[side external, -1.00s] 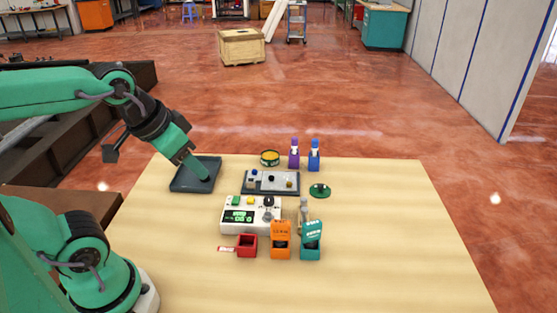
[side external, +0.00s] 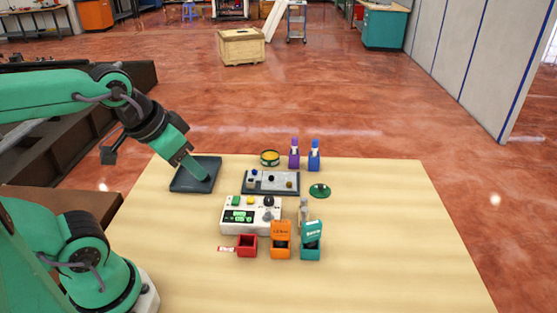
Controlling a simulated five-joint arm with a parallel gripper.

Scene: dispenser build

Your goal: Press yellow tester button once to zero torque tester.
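The torque tester (side external: 238,228) is a white box near the middle of the table with a lit green display (side external: 239,216). On its top are a green button (side external: 236,200), the yellow button (side external: 252,201) and a dark round part (side external: 269,202). My gripper (side external: 206,178) points down and right over the dark tray (side external: 181,184), behind and left of the tester, apart from the yellow button. Its fingers are too small here to tell whether they are open or shut. I see nothing clearly held.
A dark-edged parts tray (side external: 272,191) lies behind the tester. A yellow tin (side external: 270,158), a purple bottle (side external: 294,155) and a blue bottle (side external: 314,156) stand farther back. Red (side external: 247,246), orange (side external: 281,240) and teal (side external: 311,241) bins stand in front. The table's right side is clear.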

